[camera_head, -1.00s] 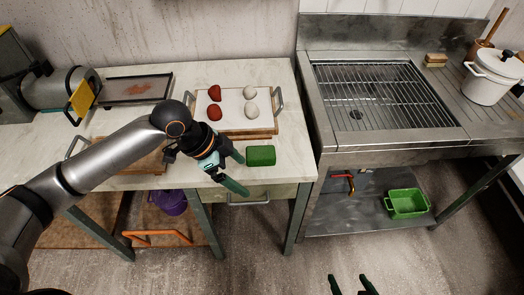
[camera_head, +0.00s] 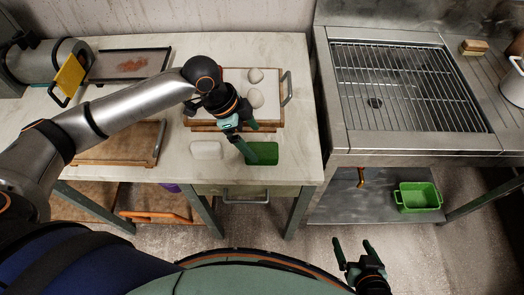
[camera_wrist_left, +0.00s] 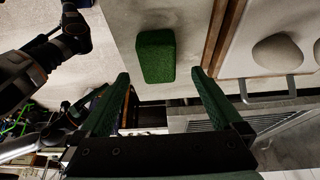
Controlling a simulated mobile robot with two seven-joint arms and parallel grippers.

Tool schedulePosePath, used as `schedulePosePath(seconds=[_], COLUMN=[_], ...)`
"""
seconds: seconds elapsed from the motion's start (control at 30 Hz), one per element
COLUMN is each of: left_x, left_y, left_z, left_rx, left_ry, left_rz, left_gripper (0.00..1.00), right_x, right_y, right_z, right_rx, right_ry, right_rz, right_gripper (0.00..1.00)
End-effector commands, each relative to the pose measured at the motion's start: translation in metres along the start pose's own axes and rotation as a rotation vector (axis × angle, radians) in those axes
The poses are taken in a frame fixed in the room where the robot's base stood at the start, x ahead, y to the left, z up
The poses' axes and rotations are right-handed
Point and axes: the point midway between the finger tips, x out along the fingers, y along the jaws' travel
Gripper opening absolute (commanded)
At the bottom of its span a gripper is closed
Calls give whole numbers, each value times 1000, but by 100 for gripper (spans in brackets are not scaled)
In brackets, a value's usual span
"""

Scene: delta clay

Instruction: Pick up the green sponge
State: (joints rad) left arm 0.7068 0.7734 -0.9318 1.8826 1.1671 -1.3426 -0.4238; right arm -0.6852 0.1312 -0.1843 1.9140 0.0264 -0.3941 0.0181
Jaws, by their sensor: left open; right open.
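The green sponge (camera_head: 264,154) lies on the pale worktop near its front edge, below the tray in the head view. In the left wrist view the sponge (camera_wrist_left: 156,56) shows whole, ahead of and between the two fingers. My left gripper (camera_head: 250,141) is open and empty, its fingers over the left part of the sponge in the head view. The left wrist view also shows the left gripper (camera_wrist_left: 160,84) with its fingers apart and not closed on the sponge. My right gripper (camera_head: 354,248) is open and empty, low over the floor.
A tray (camera_head: 276,118) with white rounded lumps (camera_head: 255,98) stands behind the sponge. A white block (camera_head: 206,150) lies to its left, and a wooden board (camera_head: 119,143) lies further left. A sink unit with a rack (camera_head: 408,88) stands right. A green basin (camera_head: 418,196) sits on its lower shelf.

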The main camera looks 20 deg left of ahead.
Motion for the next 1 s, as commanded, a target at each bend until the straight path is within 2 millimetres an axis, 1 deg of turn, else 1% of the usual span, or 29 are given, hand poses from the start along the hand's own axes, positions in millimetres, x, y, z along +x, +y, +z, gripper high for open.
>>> schedulePosePath(seconds=[0.17,0.3,0.43,0.57,0.77,1.0], left_x=[13,34,52,58,58,58], left_y=[1,4,4,4,4,4], left_z=[-1,-2,-2,-2,-2,-2], left_rx=[-1,-1,0,1,1,1], left_ry=[0,0,0,0,0,0], left_rz=[1,3,1,-1,-2,-2], left_gripper=[100,100,100,100,100,73], right_x=[0,0,1,2,2,2], right_y=[0,0,0,1,1,1], right_z=[-1,-2,-2,-2,-3,-3], right_rx=[0,-1,-1,-1,-1,-1], right_ry=[2,3,5,6,6,6], right_rz=[0,0,1,1,1,1], right_gripper=[90,90,90,90,90,90])
